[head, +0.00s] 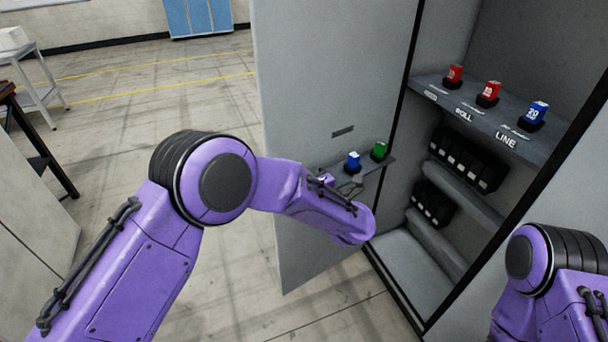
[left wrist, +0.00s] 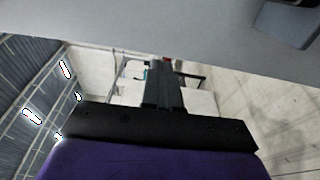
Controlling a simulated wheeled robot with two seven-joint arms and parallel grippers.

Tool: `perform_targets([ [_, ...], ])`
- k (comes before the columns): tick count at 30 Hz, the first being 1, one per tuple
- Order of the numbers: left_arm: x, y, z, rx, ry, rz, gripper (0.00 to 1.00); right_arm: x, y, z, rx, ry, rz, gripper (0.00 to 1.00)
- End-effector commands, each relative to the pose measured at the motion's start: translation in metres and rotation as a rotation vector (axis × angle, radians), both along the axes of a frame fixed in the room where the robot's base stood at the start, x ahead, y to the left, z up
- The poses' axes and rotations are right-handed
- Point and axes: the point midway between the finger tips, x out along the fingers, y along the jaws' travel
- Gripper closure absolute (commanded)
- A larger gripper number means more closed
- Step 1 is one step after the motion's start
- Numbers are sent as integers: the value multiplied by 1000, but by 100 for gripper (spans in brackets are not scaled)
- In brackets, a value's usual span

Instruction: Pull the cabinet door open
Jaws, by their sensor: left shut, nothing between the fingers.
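The grey cabinet door (head: 325,80) stands wide open, swung out to the left of the cabinet opening. My left arm reaches across in front of the door, and its wrist is by the door's lower part. My left gripper (left wrist: 165,88) shows in the left wrist view as dark fingers, shut and empty. A grey panel (left wrist: 150,28) with a dark block (left wrist: 285,24) at its right end crosses the top of that view, apart from the fingers.
The cabinet shelf (head: 468,108) holds two red items (head: 488,92) and a blue one (head: 536,113), with black bins (head: 468,160) below. A small door ledge carries blue (head: 353,161) and green (head: 379,149) items. Open floor lies left; a white table (head: 35,85) stands far left.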

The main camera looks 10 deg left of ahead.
Motion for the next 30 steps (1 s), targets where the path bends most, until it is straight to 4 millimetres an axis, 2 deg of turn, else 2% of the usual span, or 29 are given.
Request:
perform_targets([
  [1,8,9,3,-2,2,2,100,0,0,7,0,0,0,57],
  [6,34,35,2,1,3,1,100,0,0,16,0,0,0,57],
  [12,55,57,1,1,3,0,100,0,0,27,0,0,0,57],
  [26,62,64,-1,3,3,-3,100,0,0,28,0,0,0,57],
  [28,64,70,-1,4,2,-5,100,0,0,27,0,0,0,57],
  [30,69,85,0,6,0,-13,100,0,0,25,0,0,0,57],
])
